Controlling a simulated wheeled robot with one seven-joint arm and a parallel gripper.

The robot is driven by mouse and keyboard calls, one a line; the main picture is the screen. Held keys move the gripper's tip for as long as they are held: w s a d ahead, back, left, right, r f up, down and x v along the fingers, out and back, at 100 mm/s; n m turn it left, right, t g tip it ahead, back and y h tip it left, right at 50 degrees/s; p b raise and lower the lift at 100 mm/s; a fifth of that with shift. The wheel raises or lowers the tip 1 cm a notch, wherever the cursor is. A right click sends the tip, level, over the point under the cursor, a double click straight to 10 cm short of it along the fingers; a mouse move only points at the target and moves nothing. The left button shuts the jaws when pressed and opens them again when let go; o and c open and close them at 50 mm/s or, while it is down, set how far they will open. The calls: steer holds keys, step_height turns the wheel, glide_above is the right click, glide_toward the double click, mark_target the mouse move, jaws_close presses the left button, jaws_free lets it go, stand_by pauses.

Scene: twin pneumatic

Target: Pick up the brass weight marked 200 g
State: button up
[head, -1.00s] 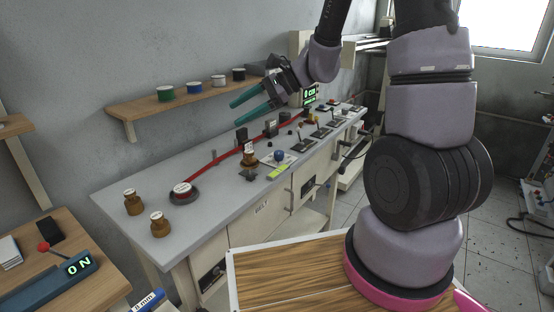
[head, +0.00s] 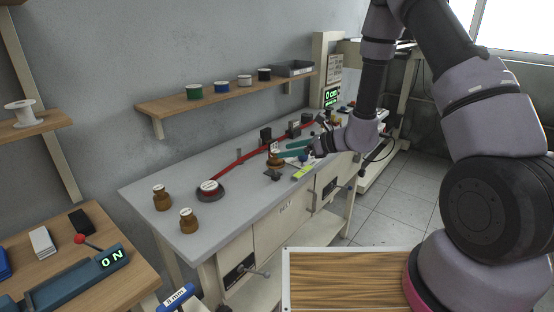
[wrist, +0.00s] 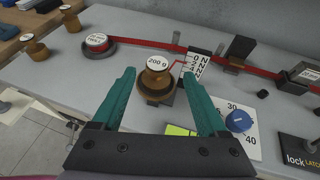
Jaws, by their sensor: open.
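The brass weight marked 200 g (wrist: 157,75) stands upright on a small dark support on the grey bench; in the head view the weight (head: 274,160) is partly behind my fingers. My gripper (wrist: 159,77) is open, with its teal fingers pointing at the weight. In the wrist view the fingertips appear on either side of the weight, and I see no contact. In the head view my gripper (head: 284,150) reaches in from the right, low over the bench.
Two other brass weights (head: 161,198) (head: 187,222) stand at the bench's left end. A red band runs from a round dark holder (head: 210,192) across the bench. A scale card (wrist: 195,66), a blue knob (wrist: 238,121) and a yellow-green label (wrist: 178,131) lie close by.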

mark_target(276, 151)
steer(key=x, duration=0.5)
steer(key=shift+s+a+f, duration=0.1)
steer(key=shift+a, duration=0.15)
jaws_close()
